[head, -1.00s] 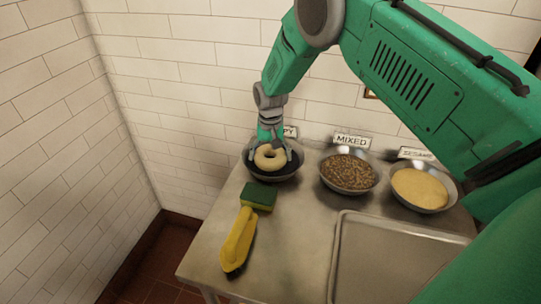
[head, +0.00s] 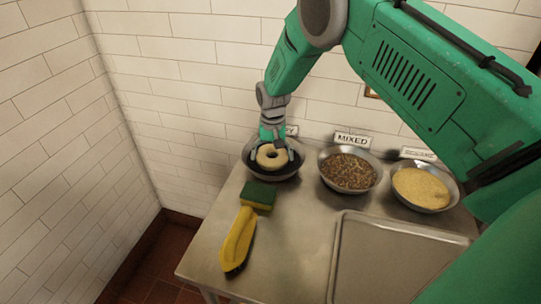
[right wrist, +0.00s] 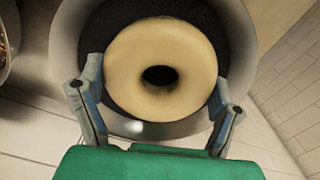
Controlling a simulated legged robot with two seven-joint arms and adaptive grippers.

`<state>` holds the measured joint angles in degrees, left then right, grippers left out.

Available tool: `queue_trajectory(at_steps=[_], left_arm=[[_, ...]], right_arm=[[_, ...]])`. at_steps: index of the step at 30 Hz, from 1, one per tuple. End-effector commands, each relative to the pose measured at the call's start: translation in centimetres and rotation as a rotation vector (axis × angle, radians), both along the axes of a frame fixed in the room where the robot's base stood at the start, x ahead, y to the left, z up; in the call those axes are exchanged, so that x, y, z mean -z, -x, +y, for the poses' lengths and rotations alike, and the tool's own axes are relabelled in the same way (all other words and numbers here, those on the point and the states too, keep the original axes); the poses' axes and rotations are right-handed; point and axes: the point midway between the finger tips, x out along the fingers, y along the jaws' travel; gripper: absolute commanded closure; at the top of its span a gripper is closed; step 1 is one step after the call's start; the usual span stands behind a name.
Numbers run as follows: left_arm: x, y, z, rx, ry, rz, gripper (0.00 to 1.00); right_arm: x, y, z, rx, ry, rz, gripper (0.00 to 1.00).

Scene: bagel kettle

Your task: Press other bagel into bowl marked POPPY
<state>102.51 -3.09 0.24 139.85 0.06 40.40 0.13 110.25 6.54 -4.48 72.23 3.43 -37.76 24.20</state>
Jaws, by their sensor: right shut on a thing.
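A pale, plain bagel (head: 271,157) is in or just over the dark-seeded bowl (head: 274,175) at the back left of the table. The sign behind this bowl (head: 291,130) is mostly hidden by my arm. My right gripper (head: 272,153) reaches down into the bowl and is shut on the bagel, with a finger at either side. In the right wrist view the bagel (right wrist: 160,90) sits between the two fingers (right wrist: 158,108), with dark seeds (right wrist: 110,40) around it. I cannot tell how firmly it touches the seeds. My left gripper is not in view.
Bowls of mixed seeds (head: 348,172) and sesame (head: 421,188) stand to the right, with signs behind them. A yellow brush (head: 238,243) and a green-topped sponge (head: 258,195) lie in front. An empty metal tray (head: 395,262) is at front right. Tiled walls stand behind and left.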

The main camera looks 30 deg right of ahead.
Motion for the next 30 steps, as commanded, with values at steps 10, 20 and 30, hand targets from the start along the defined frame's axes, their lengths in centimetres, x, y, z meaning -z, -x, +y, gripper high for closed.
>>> queue_trajectory(at_steps=[10,20,30], left_arm=[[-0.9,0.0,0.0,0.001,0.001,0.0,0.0],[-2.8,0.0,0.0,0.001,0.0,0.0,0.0],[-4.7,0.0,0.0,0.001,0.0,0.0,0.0]], right_arm=[[-1.3,0.0,0.1,0.0,0.001,0.0,0.46],[-4.1,0.0,0.3,0.001,0.004,-0.001,0.46],[-6.7,0.0,-0.1,0.002,0.0,0.0,0.46]])
